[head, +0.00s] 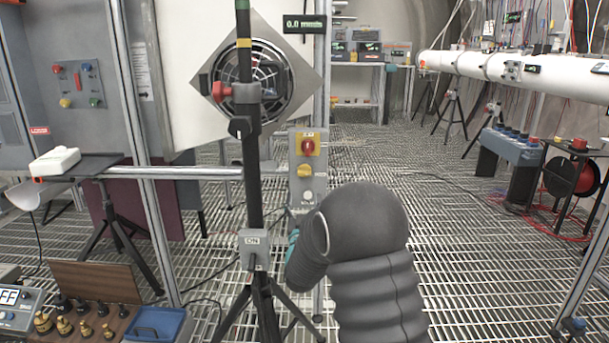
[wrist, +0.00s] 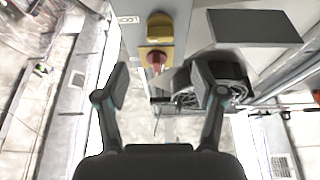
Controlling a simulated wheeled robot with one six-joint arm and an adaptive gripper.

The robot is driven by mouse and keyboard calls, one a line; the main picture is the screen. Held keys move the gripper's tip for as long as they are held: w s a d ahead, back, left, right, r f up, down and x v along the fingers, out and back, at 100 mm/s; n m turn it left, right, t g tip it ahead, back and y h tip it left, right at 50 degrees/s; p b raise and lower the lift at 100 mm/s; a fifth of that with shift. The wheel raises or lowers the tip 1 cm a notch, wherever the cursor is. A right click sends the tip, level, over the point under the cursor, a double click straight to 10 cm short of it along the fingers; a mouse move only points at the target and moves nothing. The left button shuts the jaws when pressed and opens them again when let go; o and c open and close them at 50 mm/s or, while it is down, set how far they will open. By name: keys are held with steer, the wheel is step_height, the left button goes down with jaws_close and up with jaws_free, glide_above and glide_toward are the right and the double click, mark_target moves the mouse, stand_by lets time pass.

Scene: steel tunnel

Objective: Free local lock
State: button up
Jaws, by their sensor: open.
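A grey control box (head: 295,190) stands upright behind my arm. It carries a red rotary knob (head: 308,147) on a yellow plate, a yellow knob (head: 305,171) below it and a pale round button (head: 308,195). Its small labels are too blurred to read, and I cannot tell which part is the local lock. In the wrist view the yellow knob (wrist: 160,28) appears above the red knob (wrist: 157,62). My gripper (wrist: 165,84) is open and empty, its fingers apart on either side of the red knob in the picture; contact is not visible. In the head view my arm hides most of it.
A black tripod pole (head: 250,180) with a red clamp (head: 240,93) and a grey switch box (head: 254,250) stands left of the control box. A fan (head: 262,80) sits behind the pole. A tray of weights (head: 80,318) is at lower left. Grated floor (head: 450,220) is open at right.

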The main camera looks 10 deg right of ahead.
mark_target(304, 175)
steer(key=p+x, duration=0.1)
steer(key=x, duration=0.9)
steer(key=c, duration=1.1)
